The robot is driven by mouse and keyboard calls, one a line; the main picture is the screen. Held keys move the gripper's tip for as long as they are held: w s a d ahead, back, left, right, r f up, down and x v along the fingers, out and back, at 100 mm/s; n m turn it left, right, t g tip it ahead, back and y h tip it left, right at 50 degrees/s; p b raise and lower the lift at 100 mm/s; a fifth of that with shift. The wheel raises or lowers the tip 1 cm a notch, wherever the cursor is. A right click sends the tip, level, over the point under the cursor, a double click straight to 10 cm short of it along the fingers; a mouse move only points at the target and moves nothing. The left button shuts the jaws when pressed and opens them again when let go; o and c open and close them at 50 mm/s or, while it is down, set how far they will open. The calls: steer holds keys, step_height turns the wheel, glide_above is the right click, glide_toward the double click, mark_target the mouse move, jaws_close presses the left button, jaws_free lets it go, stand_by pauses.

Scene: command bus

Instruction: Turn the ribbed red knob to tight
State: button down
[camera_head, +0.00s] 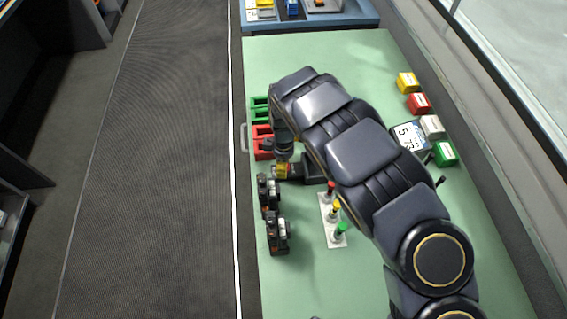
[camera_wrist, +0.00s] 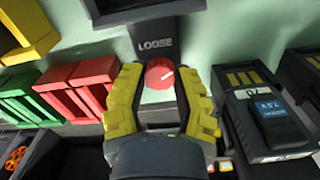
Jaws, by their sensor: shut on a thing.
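In the wrist view the red knob (camera_wrist: 157,76) sits on a dark fixture (camera_wrist: 150,28) marked LOOSE just beyond it. A short white line on the knob points right and slightly up in the picture, not straight at the LOOSE word. My gripper (camera_wrist: 158,98) has its yellow fingers on either side of the knob and is shut on it. No TIGHT mark shows. In the head view my gripper (camera_head: 283,171) is low over the green table, and my arm and fingers hide the knob there.
Green (camera_head: 260,109) and red (camera_head: 262,141) holders stand beyond my gripper. Two dark devices (camera_head: 277,232) stand nearer on the left of the table (camera_head: 390,285). A plate with coloured levers (camera_head: 333,238) lies under my arm's side. Several coloured blocks (camera_head: 418,103) line the right.

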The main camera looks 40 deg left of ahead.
steer(key=m, duration=0.4)
steer(key=shift+m, duration=0.3)
steer(key=m, duration=0.4)
steer(key=shift+m, duration=0.3)
steer(key=m, duration=0.4)
steer(key=shift+m, duration=2.6)
steer(key=c, duration=0.7)
jaws_free()
